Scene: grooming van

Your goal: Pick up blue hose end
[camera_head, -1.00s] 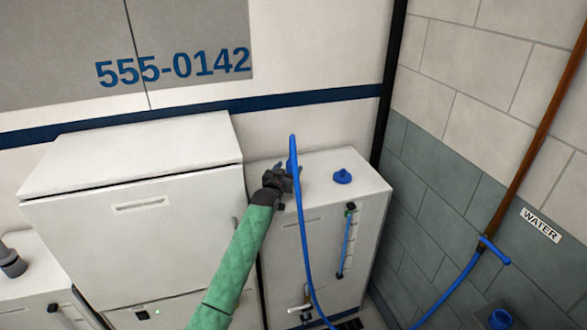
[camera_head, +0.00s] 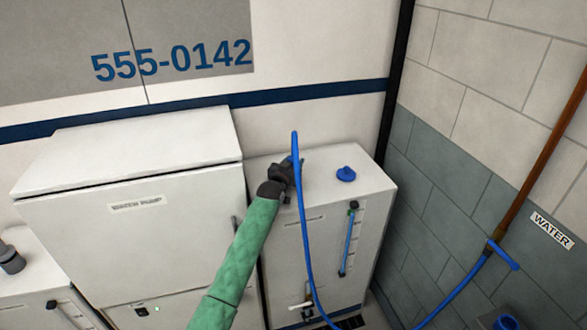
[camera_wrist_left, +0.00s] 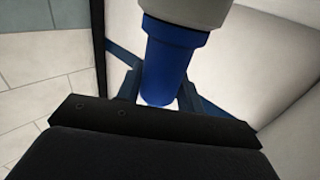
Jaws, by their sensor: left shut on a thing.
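The blue hose (camera_head: 303,220) rises from the floor in front of the white tank, and its free end (camera_head: 295,140) points up. My left gripper (camera_head: 295,172), on the green-sleeved arm, is at the hose just below that end and shut on it. In the left wrist view, a blue cylindrical piece (camera_wrist_left: 166,68) with a pale grey part above it lies between the fingers of my left gripper (camera_wrist_left: 160,95). The hose partly hides the fingers in the head view. My right gripper is not in view.
The white tank (camera_head: 375,205) has a blue cap (camera_head: 346,174) on top and a level tube in front. A taller white cabinet (camera_head: 130,210) stands left. At right are a brown pipe (camera_head: 530,165), a blue valve handle (camera_head: 503,256) and a WATER label (camera_head: 552,228).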

